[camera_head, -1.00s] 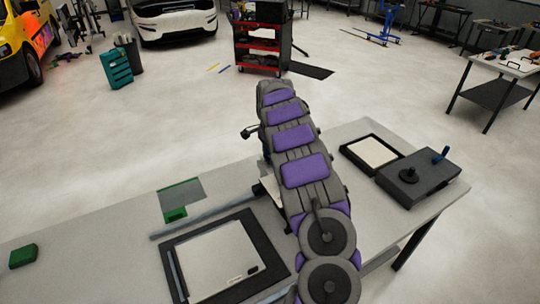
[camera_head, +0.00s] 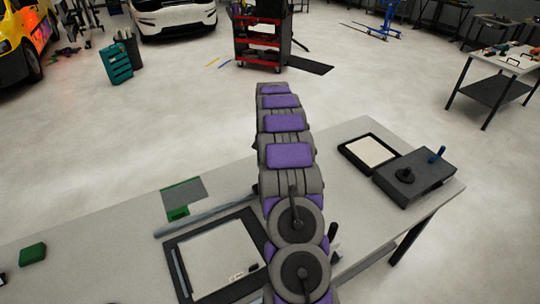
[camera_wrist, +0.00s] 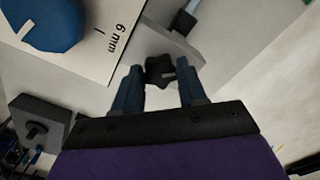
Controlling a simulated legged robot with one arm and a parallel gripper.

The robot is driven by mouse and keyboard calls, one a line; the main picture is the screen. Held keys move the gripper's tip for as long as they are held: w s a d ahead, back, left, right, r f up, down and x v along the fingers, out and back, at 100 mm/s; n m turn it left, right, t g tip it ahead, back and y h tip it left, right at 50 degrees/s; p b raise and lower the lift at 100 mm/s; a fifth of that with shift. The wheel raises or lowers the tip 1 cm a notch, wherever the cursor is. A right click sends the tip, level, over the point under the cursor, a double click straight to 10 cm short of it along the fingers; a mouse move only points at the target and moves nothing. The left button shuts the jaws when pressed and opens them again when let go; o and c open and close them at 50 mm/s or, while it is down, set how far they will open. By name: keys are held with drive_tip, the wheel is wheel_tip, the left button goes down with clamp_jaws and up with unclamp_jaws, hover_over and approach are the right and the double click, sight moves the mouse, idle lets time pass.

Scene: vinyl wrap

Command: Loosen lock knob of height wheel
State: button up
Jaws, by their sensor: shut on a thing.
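In the wrist view, the black lobed lock knob (camera_wrist: 154,69) sits between the two blue fingers of my gripper (camera_wrist: 161,77). The fingers are shut on the knob, one on each side. It is beside a grey metal block (camera_wrist: 175,42). The blue height wheel (camera_wrist: 48,22), with a white pointer mark, is at the upper left on a light plate marked "6 mm" (camera_wrist: 117,37). In the head view my arm hides my gripper, the knob and the wheel.
The workbench (camera_head: 110,225) carries a black-framed panel (camera_head: 180,240), a green-edged card (camera_head: 178,212), a green block (camera_head: 33,253) and a dark box (camera_head: 425,182) with a black knob and a blue handle. A black-rimmed tray (camera_head: 348,150) lies beside the box.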

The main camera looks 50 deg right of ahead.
drive_tip(key=n, duration=0.3)
drive_tip(key=shift+w+n+p, duration=0.1)
drive_tip(key=shift+n+p, duration=0.3)
drive_tip(key=n, duration=0.4)
drive_tip(key=shift+n+p, duration=0.3)
drive_tip(key=shift+p, duration=0.1)
drive_tip(key=n, duration=0.3)
drive_tip(key=shift+w+n+p, duration=0.1)
drive_tip(key=shift+n+p, duration=0.2)
drive_tip(key=shift+n, duration=1.8)
drive_tip(key=shift+d, duration=0.1)
drive_tip(key=o, duration=1)
drive_tip(key=shift+d+f, duration=0.1)
drive_tip(key=shift+o, duration=0.2)
